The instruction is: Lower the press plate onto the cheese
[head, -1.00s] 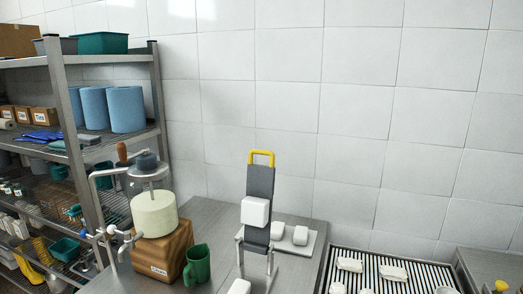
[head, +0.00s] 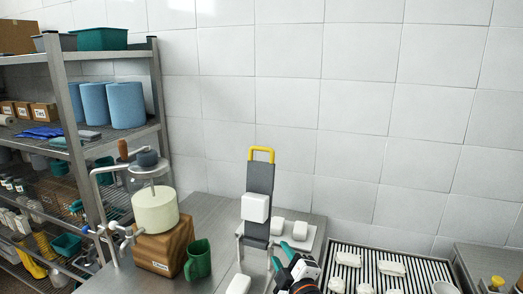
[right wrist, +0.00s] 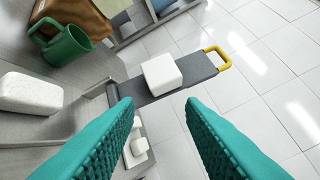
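An upright dark grey plate (head: 261,180) with a yellow handle (head: 261,150) stands in a metal frame on the steel counter. A white block (head: 255,207) sits against its face. The plate (right wrist: 203,67) and block (right wrist: 161,73) also show in the right wrist view. My right gripper (head: 281,255) is open and empty, just right of the grey plate's foot. Its teal fingers (right wrist: 160,105) are spread apart. My left gripper is out of view.
A green mug (head: 198,260) stands beside the wooden block. A ribbed tray (head: 365,272) holds several white pieces. A shelf rack (head: 80,140) stands at left.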

